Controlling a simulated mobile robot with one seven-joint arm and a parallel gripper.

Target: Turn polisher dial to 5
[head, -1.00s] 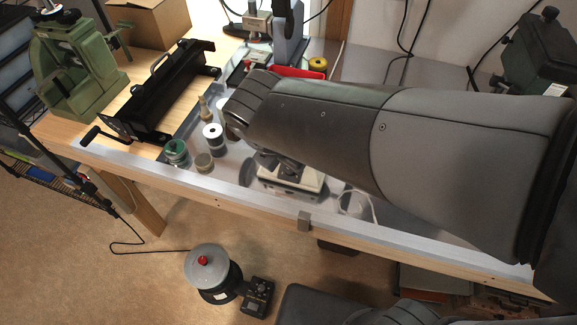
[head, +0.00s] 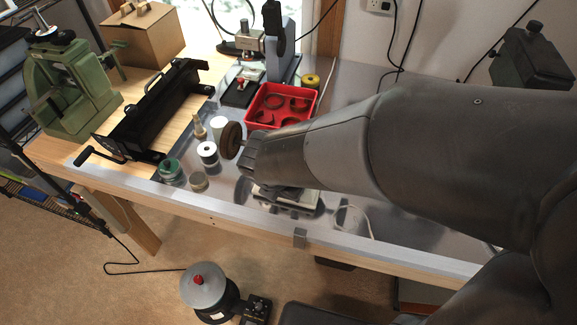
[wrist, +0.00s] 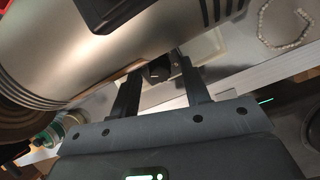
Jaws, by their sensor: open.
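The polisher's silver motor body (wrist: 150,40) crosses the upper left of the wrist view, with black ribs at its ends. Its black dial (wrist: 158,71) sits on the pale base (wrist: 205,45) below the motor. My gripper (wrist: 159,66) is open, with one finger on each side of the dial; I cannot tell whether they touch it. The dial's setting is not readable. In the head view my arm hides most of the polisher; its brown wheel (head: 231,140) and part of its base (head: 292,203) show. My gripper is hidden there.
A red tray (head: 262,112) lies behind the polisher. Spools and jars, among them a white spool (head: 208,154) and a green one (head: 171,171), stand to its left. The bench's front edge (head: 215,215) runs close by.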

